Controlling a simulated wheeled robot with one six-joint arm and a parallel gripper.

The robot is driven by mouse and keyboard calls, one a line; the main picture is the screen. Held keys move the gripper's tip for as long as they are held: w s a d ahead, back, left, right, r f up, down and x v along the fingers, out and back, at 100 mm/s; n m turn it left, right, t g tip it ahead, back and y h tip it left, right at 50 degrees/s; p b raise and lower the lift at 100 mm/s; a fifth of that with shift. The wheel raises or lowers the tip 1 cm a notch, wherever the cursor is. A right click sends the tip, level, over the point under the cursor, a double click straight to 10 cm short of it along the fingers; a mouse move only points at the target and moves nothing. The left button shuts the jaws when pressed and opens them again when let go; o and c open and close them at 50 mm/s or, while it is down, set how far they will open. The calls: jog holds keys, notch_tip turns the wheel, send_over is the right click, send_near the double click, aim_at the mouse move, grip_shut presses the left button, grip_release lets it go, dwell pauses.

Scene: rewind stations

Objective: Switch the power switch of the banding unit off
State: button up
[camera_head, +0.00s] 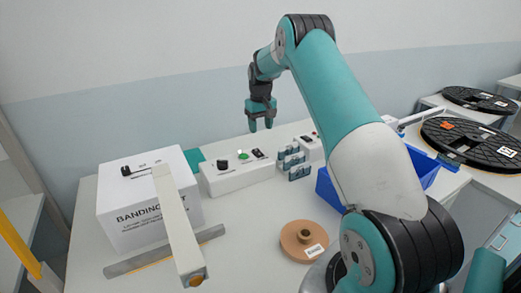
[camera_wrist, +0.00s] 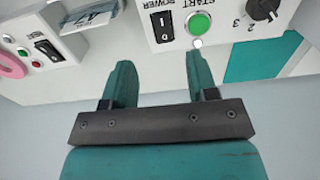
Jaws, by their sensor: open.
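The banding unit (camera_head: 150,213) is a white box with "BANDING" lettering, at the left of the table in the head view. A small dark fitting (camera_head: 126,170) sits on its top; I cannot tell whether it is a switch. Right of the unit is a white control box (camera_head: 235,181) with a knob, a green button and a black switch. In the wrist view this black POWER rocker (camera_wrist: 162,26) is beside the green START button (camera_wrist: 199,24). Its pressed side is unclear. My gripper (camera_head: 261,125) is open and empty, raised above and behind the control box; its fingers show in the wrist view (camera_wrist: 161,68).
A second white box (camera_wrist: 45,45) has another black switch (camera_wrist: 47,50). Small grey-blue parts (camera_head: 291,161) stand between the boxes. A white bar (camera_head: 178,225) reaches forward from the banding unit. A brown roll (camera_head: 304,240), a blue bin (camera_head: 327,188) and black reels (camera_head: 475,142) are further right.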

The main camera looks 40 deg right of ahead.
aim_at(261, 155)
notch_tip(261, 155, down, 11)
jog(key=shift+r+p, duration=0.15)
jog(key=shift+p, duration=0.9)
